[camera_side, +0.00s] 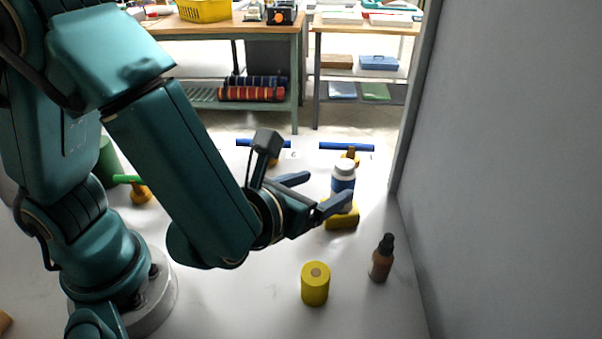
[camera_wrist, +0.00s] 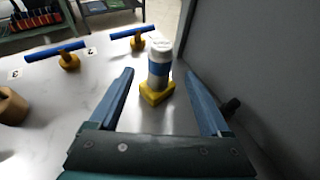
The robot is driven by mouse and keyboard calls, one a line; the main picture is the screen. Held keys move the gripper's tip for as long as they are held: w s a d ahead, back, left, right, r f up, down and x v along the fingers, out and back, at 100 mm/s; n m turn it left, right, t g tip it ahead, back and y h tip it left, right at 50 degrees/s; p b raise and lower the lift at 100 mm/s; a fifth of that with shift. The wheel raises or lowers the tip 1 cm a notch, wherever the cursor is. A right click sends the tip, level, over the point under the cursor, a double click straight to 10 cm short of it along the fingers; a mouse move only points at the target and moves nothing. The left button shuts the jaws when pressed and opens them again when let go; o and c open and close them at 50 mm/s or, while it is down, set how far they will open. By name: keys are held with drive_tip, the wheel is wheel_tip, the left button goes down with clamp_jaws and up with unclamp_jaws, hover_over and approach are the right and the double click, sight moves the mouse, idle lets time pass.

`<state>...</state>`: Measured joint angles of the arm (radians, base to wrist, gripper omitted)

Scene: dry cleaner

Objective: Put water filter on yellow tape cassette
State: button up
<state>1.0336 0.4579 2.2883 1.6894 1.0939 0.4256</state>
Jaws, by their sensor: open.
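The water filter (camera_side: 343,178) is a white cylinder with a blue band and a white cap. It stands upright on the yellow tape cassette (camera_side: 342,221), which lies flat on the white surface. In the wrist view the filter (camera_wrist: 159,64) rests on top of the yellow cassette (camera_wrist: 157,93), ahead of my fingers and between their lines. My gripper (camera_side: 318,193) is open, with its two blue-grey fingers apart and nothing held. In the side view one finger partly covers the filter's lower part and the cassette's top.
A yellow cylinder (camera_side: 315,284) and a brown bottle with a black top (camera_side: 381,258) stand in front, near the grey wall (camera_side: 510,170) on the right. Blue-barred yellow-based stands (camera_side: 347,147) are behind. A green-topped one (camera_side: 138,189) is at left.

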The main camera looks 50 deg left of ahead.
drive_tip(key=s+a+r+n+g+y, duration=0.1)
drive_tip(key=s+a+n+g+y, duration=0.2)
drive_tip(key=s+a+n+g, duration=0.95)
drive_tip(key=d+r+n+t+h, duration=0.2)
drive_tip(key=d+n+h, duration=0.1)
drive_tip(key=n, duration=0.7)
drive_tip(key=d+r+n+t+h, duration=0.2)
drive_tip(key=d+n+t+h, duration=0.1)
drive_tip(key=n, duration=0.7)
drive_tip(key=shift+s+r+n, duration=0.3)
drive_tip(key=shift+n, duration=0.05)
